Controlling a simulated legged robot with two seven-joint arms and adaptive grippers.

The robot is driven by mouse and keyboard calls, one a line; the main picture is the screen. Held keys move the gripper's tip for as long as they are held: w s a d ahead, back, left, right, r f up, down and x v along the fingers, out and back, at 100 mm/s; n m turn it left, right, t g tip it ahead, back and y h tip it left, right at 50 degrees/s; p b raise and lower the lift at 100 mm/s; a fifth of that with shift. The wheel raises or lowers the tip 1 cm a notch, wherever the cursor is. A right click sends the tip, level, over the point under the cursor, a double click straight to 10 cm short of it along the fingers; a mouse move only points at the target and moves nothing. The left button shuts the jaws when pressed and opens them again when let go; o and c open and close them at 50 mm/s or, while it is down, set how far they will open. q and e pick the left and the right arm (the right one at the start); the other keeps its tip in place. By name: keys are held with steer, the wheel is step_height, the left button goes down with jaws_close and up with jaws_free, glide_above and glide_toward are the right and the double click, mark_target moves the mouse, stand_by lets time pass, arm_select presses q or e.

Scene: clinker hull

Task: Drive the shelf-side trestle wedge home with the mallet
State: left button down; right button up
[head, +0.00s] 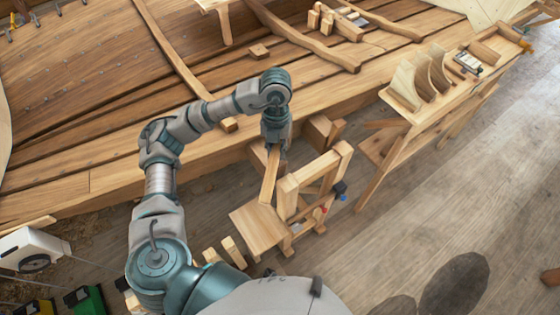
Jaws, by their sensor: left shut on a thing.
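My left gripper (273,140) points down near the middle of the view, beside the hull's lower edge. It is shut on what looks like the mallet, partly hidden by the fingers. A pale wooden strip runs down from the fingers and may be its handle; I cannot make out the head clearly. Wooden blocks (318,130) sit close against the hull (110,165) just right of the gripper, on the shelf side, and may belong to the trestle. I cannot tell the wedge apart from them. My right gripper is not in view.
A wooden stand (290,198) with red- and blue-handled tools is just below the gripper. A shelf bench (397,104) with curved pieces stands at right. Green and yellow bins (84,300) and a white box (32,248) are at lower left. The floor at right is mostly clear.

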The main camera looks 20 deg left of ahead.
arm_select(q)
steer(key=shift+a, duration=0.15)
stand_by(0.8)
step_height(320, 180, down, 11)
step_height(320, 180, up, 12)
steer(key=shift+f, duration=0.5)
steer(key=shift+d, duration=0.2)
steer(key=shift+w+a+f+g+b, duration=0.15)
steer(key=shift+f+b, duration=0.2)
steer(key=shift+f, duration=0.4)
steer(key=shift+a+f+g+b, duration=0.15)
steer(key=shift+f+b, duration=0.2)
steer(key=shift+f, duration=0.35)
steer(key=shift+d, duration=0.1)
